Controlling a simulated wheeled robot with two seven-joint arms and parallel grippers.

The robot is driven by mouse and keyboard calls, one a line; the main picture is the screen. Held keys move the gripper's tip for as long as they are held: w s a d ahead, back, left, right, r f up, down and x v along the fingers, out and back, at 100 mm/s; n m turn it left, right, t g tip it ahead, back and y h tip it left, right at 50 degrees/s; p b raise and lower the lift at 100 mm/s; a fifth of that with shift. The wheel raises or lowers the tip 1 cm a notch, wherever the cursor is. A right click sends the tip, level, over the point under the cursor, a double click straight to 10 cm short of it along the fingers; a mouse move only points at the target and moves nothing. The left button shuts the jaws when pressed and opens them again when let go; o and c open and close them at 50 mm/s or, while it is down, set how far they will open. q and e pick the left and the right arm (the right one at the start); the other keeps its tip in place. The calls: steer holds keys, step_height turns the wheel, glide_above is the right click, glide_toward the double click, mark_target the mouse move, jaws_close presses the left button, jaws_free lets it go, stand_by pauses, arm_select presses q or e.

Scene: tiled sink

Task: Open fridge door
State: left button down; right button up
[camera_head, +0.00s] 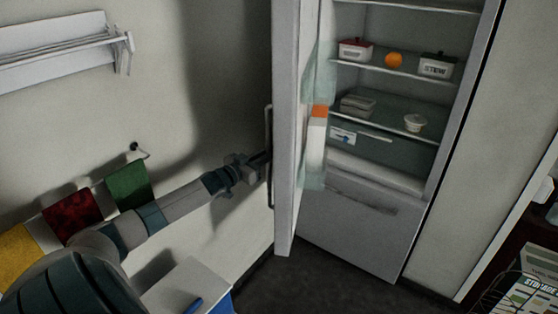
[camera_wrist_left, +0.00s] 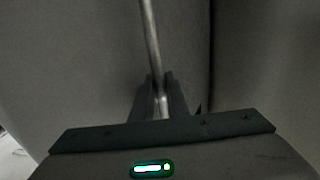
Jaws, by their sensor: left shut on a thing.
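The fridge door (camera_head: 285,130) stands open, swung out to the left and seen almost edge-on. The lit fridge interior (camera_head: 378,115) shows to its right, with food on several shelves. The door's long vertical handle (camera_head: 268,190) is on its left face. My left gripper (camera_head: 266,164) is shut on the handle about midway along it. In the left wrist view the metal handle bar (camera_wrist_left: 150,35) runs down between the two fingers of my left gripper (camera_wrist_left: 162,95). My right gripper is not in view.
A lower drawer front (camera_head: 345,225) is closed beneath the open compartment. Hanging yellow, red (camera_head: 72,211) and green (camera_head: 128,186) towels are at the left wall, near my arm. A white bin-like box (camera_head: 185,288) stands below my arm. Dark floor (camera_head: 330,285) lies before the fridge.

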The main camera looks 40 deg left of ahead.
arm_select(q)
steer(key=shift+m+h, duration=0.5)
steer(key=shift+h, duration=0.3)
steer(key=shift+s+a+r+b, duration=0.15)
steer(key=shift+s+a+b, duration=0.15)
steer(key=shift+a, duration=0.5)
steer(key=shift+s+a+r+b, duration=0.2)
steer(key=shift+a+b, duration=0.2)
steer(key=shift+a, duration=0.35)
steer(key=shift+s+a+r+b, duration=0.1)
steer(key=shift+s+a+b, duration=0.2)
steer(key=shift+a, duration=0.5)
steer(key=c, duration=1.7)
jaws_free()
steer(key=shift+w+d, duration=0.1)
steer(key=shift+w, duration=0.05)
steer(key=shift+w+d+f, duration=0.1)
steer(key=shift+f, duration=0.2)
steer(key=shift+r, duration=0.1)
